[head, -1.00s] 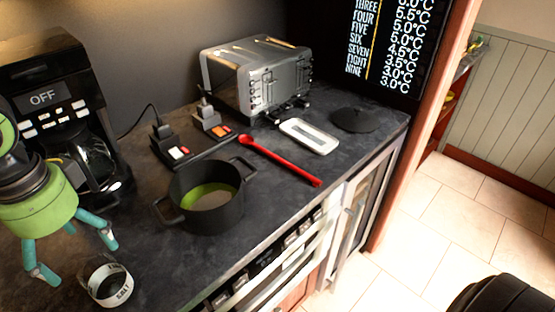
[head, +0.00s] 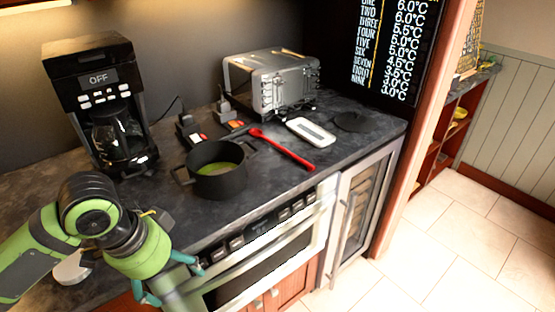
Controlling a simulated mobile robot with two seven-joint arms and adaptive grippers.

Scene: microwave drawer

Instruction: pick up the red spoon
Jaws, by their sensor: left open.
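The red spoon (head: 288,153) lies on the dark counter, right of the black pot, its bowl toward the back and its handle slanting toward the counter's front edge. My left gripper (head: 175,284) is open and empty, at the lower left near the front of the counter and the oven. It is well apart from the spoon, to its left and nearer to me. My right gripper does not show.
A black pot (head: 217,181) with green contents stands between my left gripper and the spoon. A black lid (head: 350,122) lies to the right.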

